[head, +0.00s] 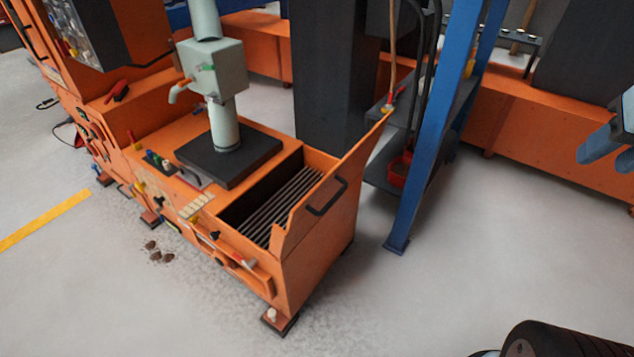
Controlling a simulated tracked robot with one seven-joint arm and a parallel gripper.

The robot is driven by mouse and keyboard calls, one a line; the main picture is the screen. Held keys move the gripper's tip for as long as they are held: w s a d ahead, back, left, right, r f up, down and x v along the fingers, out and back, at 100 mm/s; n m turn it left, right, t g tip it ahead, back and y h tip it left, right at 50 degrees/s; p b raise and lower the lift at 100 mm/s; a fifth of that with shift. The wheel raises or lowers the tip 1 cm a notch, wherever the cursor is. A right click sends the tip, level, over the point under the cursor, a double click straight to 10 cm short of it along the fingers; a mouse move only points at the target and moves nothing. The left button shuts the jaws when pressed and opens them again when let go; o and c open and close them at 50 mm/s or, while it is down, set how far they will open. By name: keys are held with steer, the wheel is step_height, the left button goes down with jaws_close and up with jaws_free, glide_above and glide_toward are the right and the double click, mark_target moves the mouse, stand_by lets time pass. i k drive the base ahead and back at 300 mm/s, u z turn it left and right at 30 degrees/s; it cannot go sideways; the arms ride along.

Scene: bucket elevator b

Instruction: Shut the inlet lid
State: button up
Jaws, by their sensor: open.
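The inlet lid (348,178) is an orange panel with a black bar handle (327,197). It stands raised at the right end of the orange inlet box (305,285), tilted up, with its upper corner near the blue post. The box opening is uncovered and shows a grate of dark bars (270,208). My gripper (603,148) shows only in part at the right edge, blue-grey, well to the right of the lid and apart from it. It is open, and no object shows in it. The rest of it is out of frame.
A blue post (425,150) with dark shelves and a red container (400,168) stands just right of the lid. A grey-green pipe (224,125) rises from a black plate left of the opening. Brown lumps (155,252) lie on the floor.

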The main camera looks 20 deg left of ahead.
mark_target(310, 209)
steer(key=u, duration=1)
steer(key=i, duration=0.55)
steer(key=z, duration=0.1)
steer(key=k, duration=0.5)
steer(key=u, duration=0.1)
